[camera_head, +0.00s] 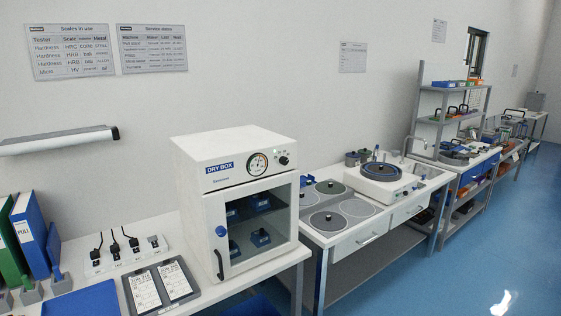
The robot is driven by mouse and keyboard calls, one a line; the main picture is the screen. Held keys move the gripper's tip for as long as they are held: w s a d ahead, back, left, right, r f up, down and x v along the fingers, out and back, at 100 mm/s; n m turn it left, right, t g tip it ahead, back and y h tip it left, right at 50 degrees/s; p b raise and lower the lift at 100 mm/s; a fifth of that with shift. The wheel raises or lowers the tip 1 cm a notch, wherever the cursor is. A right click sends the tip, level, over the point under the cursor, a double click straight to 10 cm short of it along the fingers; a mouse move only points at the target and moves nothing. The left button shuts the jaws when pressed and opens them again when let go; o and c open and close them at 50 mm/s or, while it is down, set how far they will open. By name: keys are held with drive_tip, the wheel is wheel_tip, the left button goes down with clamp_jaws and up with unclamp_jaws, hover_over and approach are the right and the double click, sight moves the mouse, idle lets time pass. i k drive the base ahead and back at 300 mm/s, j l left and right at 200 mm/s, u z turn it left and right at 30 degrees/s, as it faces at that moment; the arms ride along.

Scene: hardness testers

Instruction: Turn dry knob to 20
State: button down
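The dry box (203,166) is a white cabinet with a blue "DRY BOX" label, standing on the bench left of the middle in the head view. Its glass door is closed, with several dark blue items inside on shelves. A round dial (257,163) sits on its upper front panel. A small dark knob (284,160) is to the right of the dial; its setting is too small to read. My gripper is not in view.
A polishing machine (385,177) stands to the right. The blue floor (455,247) is clear at right.

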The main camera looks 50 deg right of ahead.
sight(283, 160)
drive_tip(key=z, duration=1.6)
